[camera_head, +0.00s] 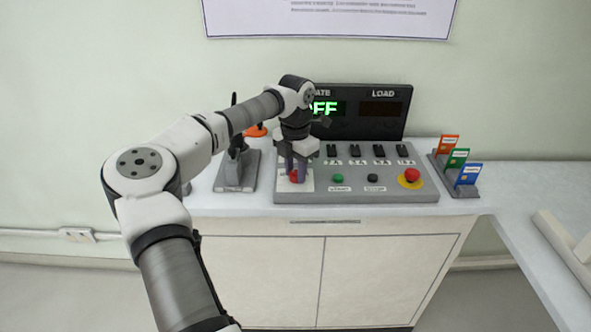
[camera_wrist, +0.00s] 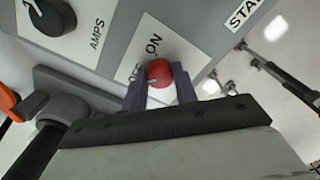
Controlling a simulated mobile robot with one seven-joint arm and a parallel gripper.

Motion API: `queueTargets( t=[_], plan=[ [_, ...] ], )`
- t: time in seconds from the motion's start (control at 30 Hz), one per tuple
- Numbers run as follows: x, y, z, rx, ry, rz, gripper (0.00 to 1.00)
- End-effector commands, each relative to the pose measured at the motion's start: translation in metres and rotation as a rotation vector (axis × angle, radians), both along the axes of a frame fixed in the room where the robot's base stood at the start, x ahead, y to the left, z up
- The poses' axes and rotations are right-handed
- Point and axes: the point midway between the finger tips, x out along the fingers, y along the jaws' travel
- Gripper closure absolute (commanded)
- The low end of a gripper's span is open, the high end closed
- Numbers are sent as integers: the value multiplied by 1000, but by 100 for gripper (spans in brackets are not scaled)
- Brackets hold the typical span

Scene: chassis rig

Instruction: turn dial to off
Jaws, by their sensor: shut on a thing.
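The red dial (camera_wrist: 160,73) sits on a white plate (camera_wrist: 170,42) lettered ON, with other lettering partly hidden, in the wrist view. My gripper (camera_wrist: 160,85) is shut on the red dial, one finger on each side of it. In the head view my gripper (camera_head: 296,172) points down at the left front of the grey control panel (camera_head: 330,196), and a bit of the red dial (camera_head: 294,176) shows between the fingers. The display (camera_head: 326,108) above shows green letters ending in FF, partly covered by my arm.
The panel also has a green button (camera_head: 337,178), a black button (camera_head: 372,178), a red mushroom button (camera_head: 410,175) on yellow and several black switches. A lever unit (camera_head: 238,168) stands close on the left. Coloured cards (camera_head: 457,158) stand on the right. A black AMPS knob (camera_wrist: 48,16) is near the dial.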

Motion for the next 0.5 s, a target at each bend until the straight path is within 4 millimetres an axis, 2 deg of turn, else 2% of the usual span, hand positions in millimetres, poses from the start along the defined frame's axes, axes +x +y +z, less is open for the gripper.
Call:
queueTargets(
  t=[0.03,0.07,0.2,0.23,0.5],
  plan=[
    [0,1,0,2,1,1,94],
    [0,1,0,2,1,1,70],
    [0,1,0,1,0,0,52],
    [0,1,0,1,0,0,50],
    [0,0,1,0,0,-1,50]
  ],
)
